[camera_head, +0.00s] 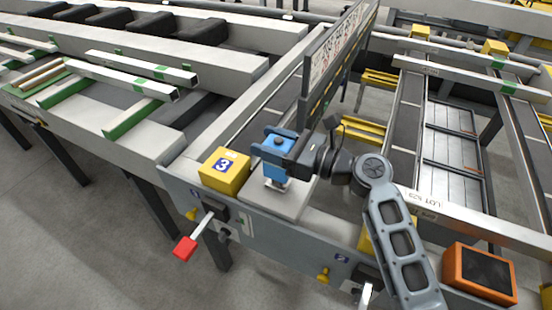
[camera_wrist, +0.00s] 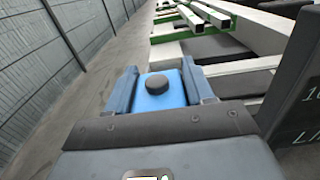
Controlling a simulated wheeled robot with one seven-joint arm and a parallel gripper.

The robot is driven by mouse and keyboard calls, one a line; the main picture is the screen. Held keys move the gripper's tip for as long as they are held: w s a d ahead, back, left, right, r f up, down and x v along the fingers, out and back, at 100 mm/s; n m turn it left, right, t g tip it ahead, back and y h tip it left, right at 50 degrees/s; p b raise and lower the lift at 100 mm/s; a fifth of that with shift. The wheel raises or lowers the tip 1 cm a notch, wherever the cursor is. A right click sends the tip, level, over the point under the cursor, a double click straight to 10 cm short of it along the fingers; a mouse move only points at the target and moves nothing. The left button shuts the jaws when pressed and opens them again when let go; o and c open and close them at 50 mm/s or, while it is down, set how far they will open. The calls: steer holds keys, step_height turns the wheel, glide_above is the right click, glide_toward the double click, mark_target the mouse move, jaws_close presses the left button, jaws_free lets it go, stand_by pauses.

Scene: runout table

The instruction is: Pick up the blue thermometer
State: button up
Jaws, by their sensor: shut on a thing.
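The blue thermometer (camera_head: 276,160) is a blue block with a dark round cap on its front. It is between the fingers of my gripper (camera_head: 279,150), above the light grey top of the runout table (camera_head: 290,203). The wrist view shows the thermometer (camera_wrist: 158,88) with its dark cap, held between the two blue-grey fingers of my gripper (camera_wrist: 160,92). My gripper is shut on it. A pale piece shows just under the thermometer in the head view; I cannot tell whether it touches the table top.
A red-handled lever (camera_head: 186,247) sticks out in front. A long upright sign board (camera_head: 335,60) rises behind my gripper. An orange box with a dark face (camera_head: 480,273) is at the lower right.

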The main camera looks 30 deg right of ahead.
steer(key=shift+r, duration=0.1)
steer(key=shift+r, duration=0.5)
steer(key=r, duration=0.2)
steer(key=d+r, duration=0.1)
steer(key=shift+d+r, duration=0.1)
steer(key=shift+r, duration=0.25)
steer(key=s+d+r, duration=0.2)
steer(key=d+r, duration=0.4)
steer(key=d, duration=0.4)
steer(key=shift+s+d, duration=0.15)
steer(key=shift+r, duration=0.1)
